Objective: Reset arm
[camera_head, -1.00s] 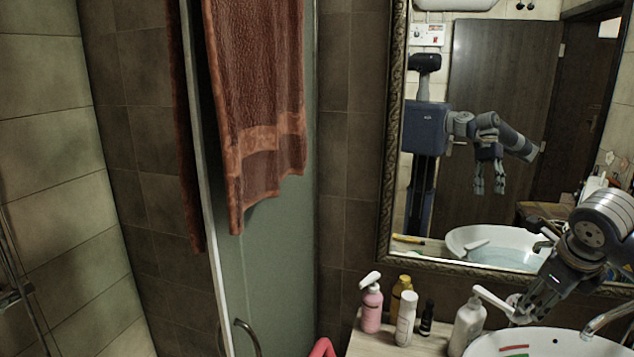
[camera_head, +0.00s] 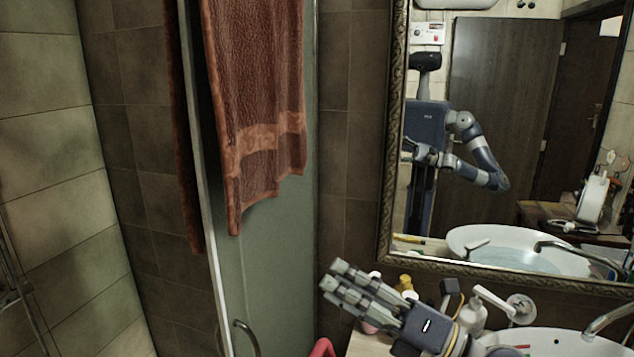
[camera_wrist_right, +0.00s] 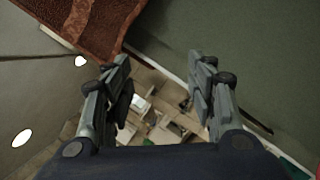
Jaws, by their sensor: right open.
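My right gripper (camera_head: 336,276) reaches in from the bottom of the head view and points up and left. It is in front of the counter bottles and hides most of them. Its jaws are open, and the right wrist view shows nothing between the fingers (camera_wrist_right: 163,65). The mirror (camera_head: 500,110) reflects my body with one arm bent at the elbow and its gripper near the body. My left gripper is not in view.
A red-brown towel (camera_head: 262,110) hangs over the glass panel (camera_head: 275,280) at left of centre. A yellow bottle (camera_head: 404,283) and a white pump bottle (camera_head: 473,316) stand behind my gripper. The white basin (camera_head: 570,342) and its tap (camera_head: 608,318) are at lower right.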

